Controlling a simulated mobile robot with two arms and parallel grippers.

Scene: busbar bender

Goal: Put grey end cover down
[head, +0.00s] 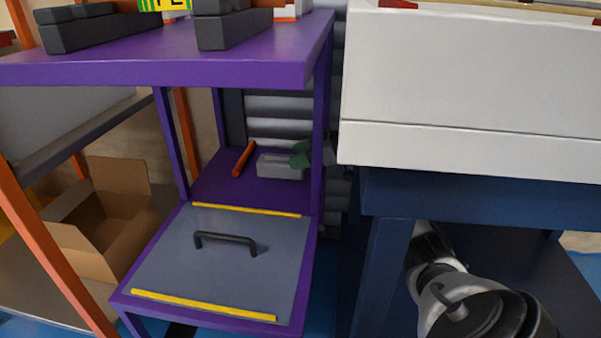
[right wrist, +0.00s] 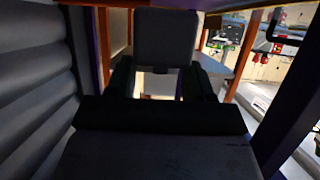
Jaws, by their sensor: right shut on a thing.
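The grey end cover (head: 280,166) is a small pale block at the back of the purple stand's lower shelf. My right gripper (head: 302,154) reaches in from the right behind the stand's post and is shut on the cover's right end. In the right wrist view the cover (right wrist: 166,38) is a dark grey rounded plate at the tips of the two fingers (right wrist: 161,82). I cannot tell whether its underside touches the shelf. My left gripper is not in view.
A red bar (head: 243,158) lies just left of the cover. A grey panel (head: 185,255) with a black handle (head: 225,240) and yellow strips covers the shelf's front. The purple upper shelf (head: 200,68) hangs above. A blue table (head: 450,200) stands right, a cardboard box (head: 88,250) left.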

